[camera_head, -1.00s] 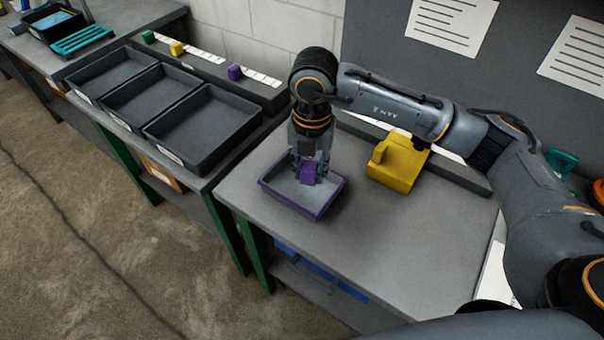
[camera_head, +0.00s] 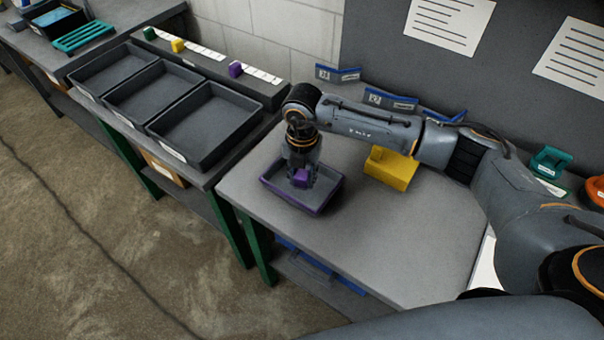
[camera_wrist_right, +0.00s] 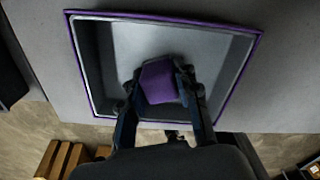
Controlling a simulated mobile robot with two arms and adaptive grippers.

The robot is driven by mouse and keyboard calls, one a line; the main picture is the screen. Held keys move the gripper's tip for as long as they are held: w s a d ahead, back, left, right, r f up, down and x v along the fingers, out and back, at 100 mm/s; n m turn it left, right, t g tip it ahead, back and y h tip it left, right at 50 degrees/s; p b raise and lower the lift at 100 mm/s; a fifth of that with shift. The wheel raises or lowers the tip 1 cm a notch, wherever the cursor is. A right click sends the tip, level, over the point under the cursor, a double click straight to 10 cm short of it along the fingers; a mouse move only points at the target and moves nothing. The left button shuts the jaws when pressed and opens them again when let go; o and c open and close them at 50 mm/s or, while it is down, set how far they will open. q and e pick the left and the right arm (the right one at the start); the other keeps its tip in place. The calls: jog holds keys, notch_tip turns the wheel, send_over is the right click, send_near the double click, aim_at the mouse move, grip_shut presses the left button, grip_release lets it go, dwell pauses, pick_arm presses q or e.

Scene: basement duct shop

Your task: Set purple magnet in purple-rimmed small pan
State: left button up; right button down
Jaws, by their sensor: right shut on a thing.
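The purple magnet (camera_head: 301,177) is a small block between the fingers of my right gripper (camera_head: 301,174), which points down into the purple-rimmed small pan (camera_head: 325,200). In the right wrist view the magnet (camera_wrist_right: 159,82) sits between the two fingertips (camera_wrist_right: 160,90), and the pan's purple rim (camera_wrist_right: 165,17) surrounds both. The gripper is shut on the magnet. I cannot tell whether the magnet touches the pan's floor. The pan rests on the grey table (camera_head: 340,255) near its left corner. My left gripper is not in view.
A yellow block-like object (camera_head: 391,168) stands right of the pan. Several dark trays (camera_head: 210,125) and a strip with coloured cubes (camera_head: 236,69) are on the left bench. Blue-edged cards (camera_head: 390,99) lie along the back. The front of the table is clear.

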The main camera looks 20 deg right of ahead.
aim_at(302, 173)
jog(key=c, duration=1)
grip_release()
jog(key=shift+f, duration=0.1)
jog(key=shift+r, duration=0.3)
notch_tip(302, 173, up, 10)
jog(key=b, duration=0.2)
jog(key=shift+r+b, duration=0.25)
jog(key=shift+b, duration=0.05)
jog(key=shift+r, duration=0.65)
